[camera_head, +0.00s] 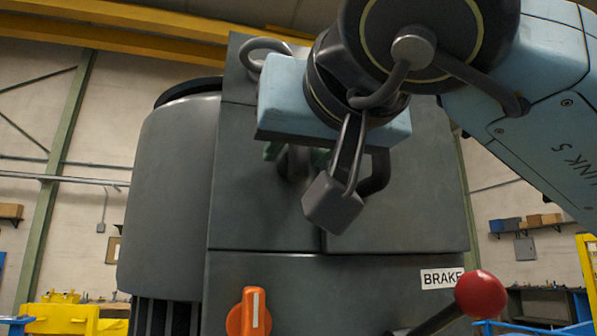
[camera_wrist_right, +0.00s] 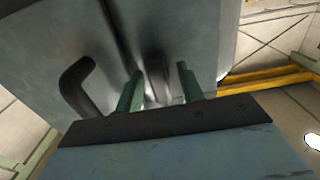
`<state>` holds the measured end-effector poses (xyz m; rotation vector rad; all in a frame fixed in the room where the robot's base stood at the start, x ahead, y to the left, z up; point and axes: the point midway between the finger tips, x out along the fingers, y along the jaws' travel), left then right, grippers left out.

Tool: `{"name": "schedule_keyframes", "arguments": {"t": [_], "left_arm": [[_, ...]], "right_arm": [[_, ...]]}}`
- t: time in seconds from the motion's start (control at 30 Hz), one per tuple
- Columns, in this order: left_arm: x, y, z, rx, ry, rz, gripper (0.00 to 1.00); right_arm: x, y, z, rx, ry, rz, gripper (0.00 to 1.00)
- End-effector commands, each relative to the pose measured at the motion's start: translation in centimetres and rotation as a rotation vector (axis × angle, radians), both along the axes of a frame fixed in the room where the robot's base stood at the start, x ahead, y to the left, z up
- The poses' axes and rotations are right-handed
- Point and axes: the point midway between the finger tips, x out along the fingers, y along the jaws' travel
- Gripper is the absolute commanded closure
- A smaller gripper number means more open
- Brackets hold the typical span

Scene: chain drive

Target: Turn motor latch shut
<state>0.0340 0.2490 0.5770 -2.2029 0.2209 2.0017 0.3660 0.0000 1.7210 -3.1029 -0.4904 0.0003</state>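My right gripper (camera_head: 296,154) is in front of the dark grey motor housing (camera_head: 260,210), near the seam between its panels. Its two green fingers are apart, as the right wrist view (camera_wrist_right: 159,88) also shows. A grey latch-like piece (camera_head: 293,164) stands between the fingers, and it shows between them in the right wrist view (camera_wrist_right: 157,78). Gaps seem to remain on both sides, so no grip is visible. My blue gripper body hides the upper end of this piece, so its turn angle cannot be told. My left gripper is not in view.
A dark curved handle (camera_head: 377,173) sticks out from the housing beside the gripper, also in the right wrist view (camera_wrist_right: 73,88). Below are an orange knob (camera_head: 249,313) and a red-balled lever (camera_head: 480,294) near a BRAKE label (camera_head: 441,279).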

Motion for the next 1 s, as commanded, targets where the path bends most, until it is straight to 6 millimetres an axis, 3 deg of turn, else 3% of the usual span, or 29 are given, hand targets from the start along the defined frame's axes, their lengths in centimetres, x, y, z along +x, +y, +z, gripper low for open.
{"name": "schedule_keyframes", "arguments": {"t": [0.07, 0.37, 0.67, 1.0], "left_arm": [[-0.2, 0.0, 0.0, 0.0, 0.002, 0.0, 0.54], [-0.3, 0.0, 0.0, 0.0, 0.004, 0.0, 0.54], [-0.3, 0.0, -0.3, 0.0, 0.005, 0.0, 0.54], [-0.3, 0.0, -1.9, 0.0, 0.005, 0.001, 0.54]], "right_arm": [[0.0, 0.0, 0.0, 0.0, 0.0, 0.0, 0.63], [0.0, 0.0, 0.0, 0.0, 0.0, 0.0, 1.0], [0.0, 0.0, -0.1, 0.026, 0.008, 0.0, 1.0], [0.0, -0.2, -0.2, 0.216, 0.069, 0.0, 1.0]]}}
